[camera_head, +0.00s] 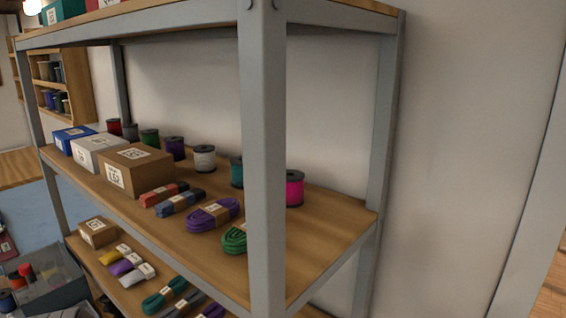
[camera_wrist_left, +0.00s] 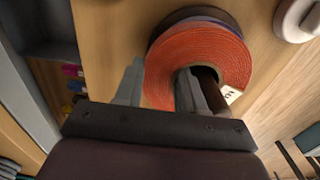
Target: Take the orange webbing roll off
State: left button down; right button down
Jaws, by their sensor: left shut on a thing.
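The orange webbing roll (camera_wrist_left: 178,62) shows in the left wrist view as a thick ring. Darker and purple rolls lie behind it, partly hidden. My left gripper (camera_wrist_left: 160,88) has one finger inside the roll's centre hole and the other outside its left edge, shut on the ring's wall. A dark brown rod shows in the hole beside the inner finger. A white label sits at the roll's lower right edge. Neither the roll nor any gripper shows in the head view. My right gripper is in neither view.
In the head view, a grey metal shelf post (camera_head: 262,160) stands in front of wooden shelves with boxes, spools and cord bundles. A brown box (camera_head: 138,171) sits near the shelf's front edge. In the wrist view, a white roll (camera_wrist_left: 297,18) is at upper right.

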pick_arm(q)
jog(key=shift+r+p, duration=0.3)
jog(key=shift+r, duration=0.15)
jog(key=shift+s+d, duration=0.1)
jog(key=shift+s, duration=0.05)
dwell(0.4)
notch_tip(320, 180, up, 9)
jog(key=p, duration=0.7)
dwell(0.6)
